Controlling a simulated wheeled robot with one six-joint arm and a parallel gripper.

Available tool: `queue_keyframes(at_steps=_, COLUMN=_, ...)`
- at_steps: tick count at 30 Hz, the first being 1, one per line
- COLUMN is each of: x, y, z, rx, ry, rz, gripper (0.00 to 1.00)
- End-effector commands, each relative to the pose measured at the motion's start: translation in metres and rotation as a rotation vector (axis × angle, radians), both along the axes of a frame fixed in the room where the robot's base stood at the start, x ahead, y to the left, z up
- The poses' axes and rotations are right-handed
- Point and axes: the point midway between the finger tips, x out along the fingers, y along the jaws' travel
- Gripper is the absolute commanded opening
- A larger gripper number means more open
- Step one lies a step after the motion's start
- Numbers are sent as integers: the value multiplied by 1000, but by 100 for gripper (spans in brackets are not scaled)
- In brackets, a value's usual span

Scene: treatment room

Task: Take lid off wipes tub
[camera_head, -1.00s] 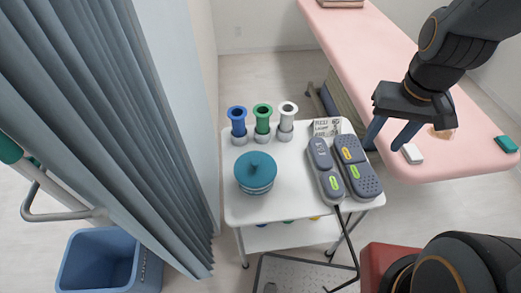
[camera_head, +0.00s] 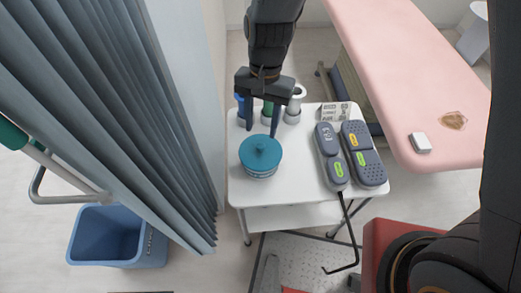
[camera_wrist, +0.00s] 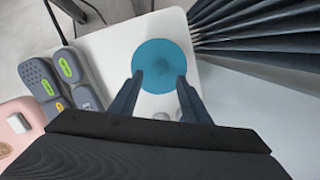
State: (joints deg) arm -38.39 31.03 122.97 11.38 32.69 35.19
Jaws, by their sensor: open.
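The wipes tub (camera_head: 259,171) stands upright on the white trolley top. In the wrist view the round lid (camera_wrist: 163,55) lies just beyond my fingertips and hides the tub's body. My gripper (camera_head: 261,131) points down, open and empty, above and behind the lid in the head view. It also shows in the wrist view (camera_wrist: 160,78), its two fingers spread near the lid's edge. I cannot tell how high above the lid the fingertips are.
Blue, green and white holders stand partly hidden behind my gripper; the white one (camera_head: 294,108) shows. Two grey devices (camera_head: 362,155) and a printed card (camera_head: 336,112) occupy the trolley's right side. A curtain (camera_head: 150,120) hangs left; a pink couch (camera_head: 420,70) stands right.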

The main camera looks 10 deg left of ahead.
Motion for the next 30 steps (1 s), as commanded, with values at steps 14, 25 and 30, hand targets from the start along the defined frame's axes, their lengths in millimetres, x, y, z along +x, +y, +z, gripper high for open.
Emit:
queue_keyframes(at_steps=14, x=-4, y=-1, z=-42, rx=-2, ry=1, rz=-2, gripper=43)
queue_keyframes(at_steps=25, x=-5, y=0, z=-69, rx=1, ry=-2, rz=1, gripper=43)
queue_keyframes(at_steps=30, x=-5, y=0, z=-69, rx=1, ry=-2, rz=1, gripper=43)
